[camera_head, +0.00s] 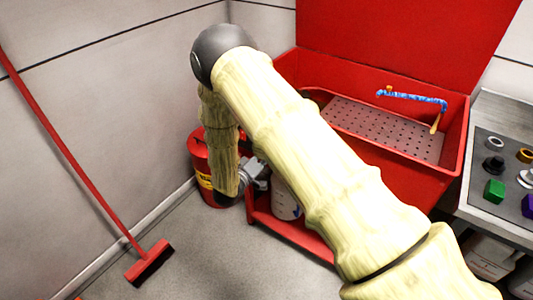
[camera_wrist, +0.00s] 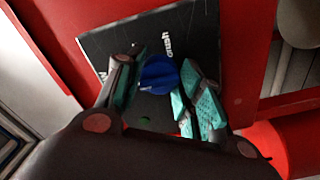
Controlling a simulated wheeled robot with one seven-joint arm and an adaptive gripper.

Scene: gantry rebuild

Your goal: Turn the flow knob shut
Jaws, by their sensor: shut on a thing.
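The flow knob (camera_wrist: 158,74) is blue and round in the wrist view. It sits on a black panel (camera_wrist: 195,38) with white lettering, fixed to a red surface. My gripper (camera_wrist: 160,88) has its teal-padded fingers on the left and right sides of the knob and is shut on it. The fingers hide parts of the knob's sides and of the panel. In the head view my gripper (camera_head: 256,174) is low at the front of the red parts washer (camera_head: 390,168), partly behind my arm. The knob is hidden there.
A red can (camera_head: 199,158) stands left of the washer, close to my gripper. A white container (camera_head: 285,203) stands on the washer's lower shelf. A red broom (camera_head: 148,262) leans at the left wall. A grey bench (camera_head: 500,110) with small parts stands at right. The floor at front is clear.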

